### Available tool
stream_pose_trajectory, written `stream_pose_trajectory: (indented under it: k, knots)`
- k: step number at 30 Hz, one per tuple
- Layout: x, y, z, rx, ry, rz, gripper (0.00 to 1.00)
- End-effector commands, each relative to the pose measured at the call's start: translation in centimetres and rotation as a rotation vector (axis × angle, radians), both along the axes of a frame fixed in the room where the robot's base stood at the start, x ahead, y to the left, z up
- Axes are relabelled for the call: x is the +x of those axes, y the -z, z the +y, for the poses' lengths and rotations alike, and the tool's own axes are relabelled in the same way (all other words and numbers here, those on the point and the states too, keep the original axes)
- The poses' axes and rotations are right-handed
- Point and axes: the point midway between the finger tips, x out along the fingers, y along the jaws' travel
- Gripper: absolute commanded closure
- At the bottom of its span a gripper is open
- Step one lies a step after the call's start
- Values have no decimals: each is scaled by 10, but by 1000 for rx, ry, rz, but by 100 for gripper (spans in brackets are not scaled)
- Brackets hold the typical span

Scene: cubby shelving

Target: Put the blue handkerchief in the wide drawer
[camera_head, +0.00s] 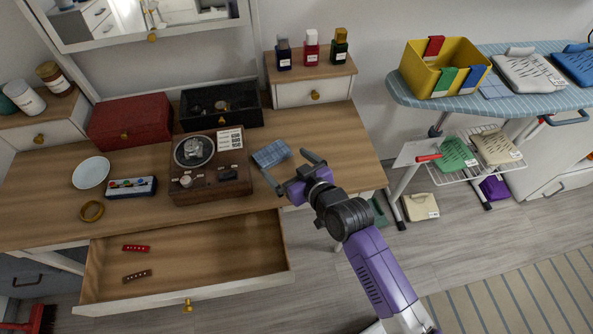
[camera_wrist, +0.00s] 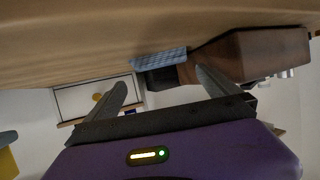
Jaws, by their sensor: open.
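The blue handkerchief (camera_head: 271,153) is a small folded checked cloth on the wooden dresser top, just right of the brown box with a dial. In the wrist view the handkerchief (camera_wrist: 160,58) shows ahead of the fingers, apart from them. My gripper (camera_head: 287,163) is open and empty, its fingers spread at the handkerchief's near right side. Its fingertips also show in the wrist view (camera_wrist: 162,86). The wide drawer (camera_head: 210,245) under the dresser top is pulled open. A red strip (camera_head: 136,248) and a brown strip (camera_head: 137,276) lie inside at its left; its right part is bare.
The brown box (camera_head: 210,178) stands left of the handkerchief. A black tray (camera_head: 221,105) and red box (camera_head: 130,122) stand behind. Bottles stand on the small right drawer unit (camera_head: 312,88). An ironing board (camera_head: 500,98) with a yellow bin (camera_head: 440,68) is at the right.

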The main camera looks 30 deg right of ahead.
Motion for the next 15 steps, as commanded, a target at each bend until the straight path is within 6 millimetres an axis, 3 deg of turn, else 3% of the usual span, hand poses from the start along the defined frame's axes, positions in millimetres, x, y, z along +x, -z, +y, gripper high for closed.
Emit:
stream_pose_trajectory:
  k: [6, 15]
  knots:
    - [-34, -13, -3, 0, 0, 1, 0]
    - [-47, -19, -4, 0, 0, 0, 0]
